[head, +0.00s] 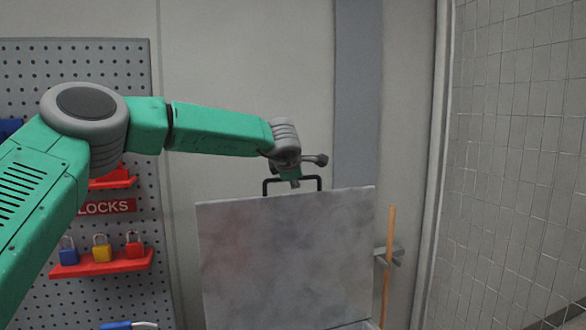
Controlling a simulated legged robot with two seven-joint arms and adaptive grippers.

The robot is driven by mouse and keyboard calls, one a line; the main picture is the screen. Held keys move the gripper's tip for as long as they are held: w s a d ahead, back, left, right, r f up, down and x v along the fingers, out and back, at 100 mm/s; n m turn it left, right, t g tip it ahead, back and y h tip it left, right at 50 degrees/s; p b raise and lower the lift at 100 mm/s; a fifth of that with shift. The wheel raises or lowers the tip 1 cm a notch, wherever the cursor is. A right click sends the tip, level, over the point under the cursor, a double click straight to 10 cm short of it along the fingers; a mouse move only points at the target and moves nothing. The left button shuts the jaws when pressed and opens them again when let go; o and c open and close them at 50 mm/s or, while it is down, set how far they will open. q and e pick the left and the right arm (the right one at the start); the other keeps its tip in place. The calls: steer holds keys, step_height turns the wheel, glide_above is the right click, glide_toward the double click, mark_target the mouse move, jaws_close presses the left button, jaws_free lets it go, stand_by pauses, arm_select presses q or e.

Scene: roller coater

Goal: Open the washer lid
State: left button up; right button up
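The washer lid (288,260) is a flat, mottled grey panel that stands raised, facing me, in the lower middle of the head view. A black U-shaped handle (318,181) sticks up at its top edge. A sliver of a pale rim (362,325) shows below the lid; the rest of the washer is out of view or hidden. My green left arm comes in from the left, and my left gripper (295,182) is at the handle, just above the lid's top edge. Its fingers are small and partly hidden, so its grip is unclear. My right gripper is not in view.
A grey pegboard (30,80) with red shelves and several padlocks (101,248) is on the left. A wooden pole (388,280) stands by a grey bracket (397,255) right of the lid. A wire mesh wall (520,130) runs along the right.

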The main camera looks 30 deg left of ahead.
arm_select(q)
steer(key=v, duration=0.9)
steer(key=shift+r, duration=0.35)
steer(key=shift+s, duration=0.15)
